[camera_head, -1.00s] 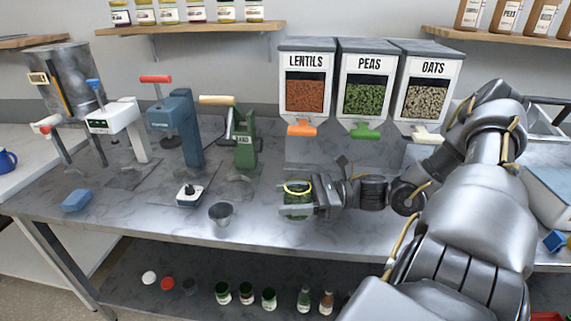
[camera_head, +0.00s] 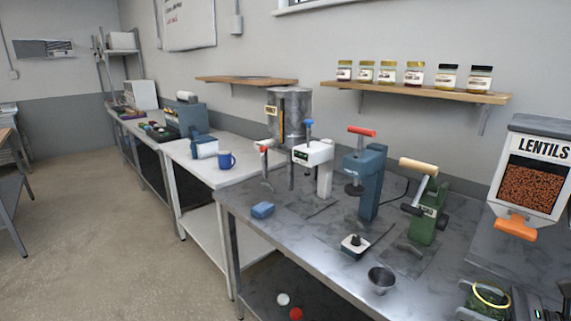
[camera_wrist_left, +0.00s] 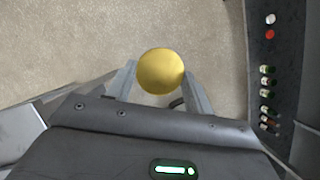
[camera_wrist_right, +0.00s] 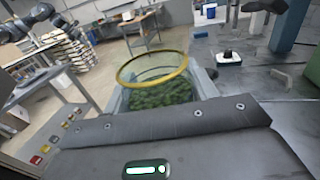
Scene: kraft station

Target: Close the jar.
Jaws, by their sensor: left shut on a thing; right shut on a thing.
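The jar (camera_wrist_right: 160,95) is glass with green contents and an open top with a gold rim. It sits between the fingers of my right gripper (camera_wrist_right: 163,82), which is shut on it. In the head view the jar (camera_head: 484,302) shows at the bottom right, cut by the frame, with part of my right gripper beside it. A round gold lid (camera_wrist_left: 160,70) is held between the fingertips of my left gripper (camera_wrist_left: 160,82) in the left wrist view, with floor beneath. My left gripper and the lid are outside the head view.
The steel table (camera_head: 300,232) holds a blue sponge (camera_head: 262,210), a small metal cup (camera_head: 381,280), a white device (camera_head: 355,244), a blue press (camera_head: 365,180) and a green press (camera_head: 425,210). Several jars (camera_wrist_left: 266,97) stand on the lower shelf.

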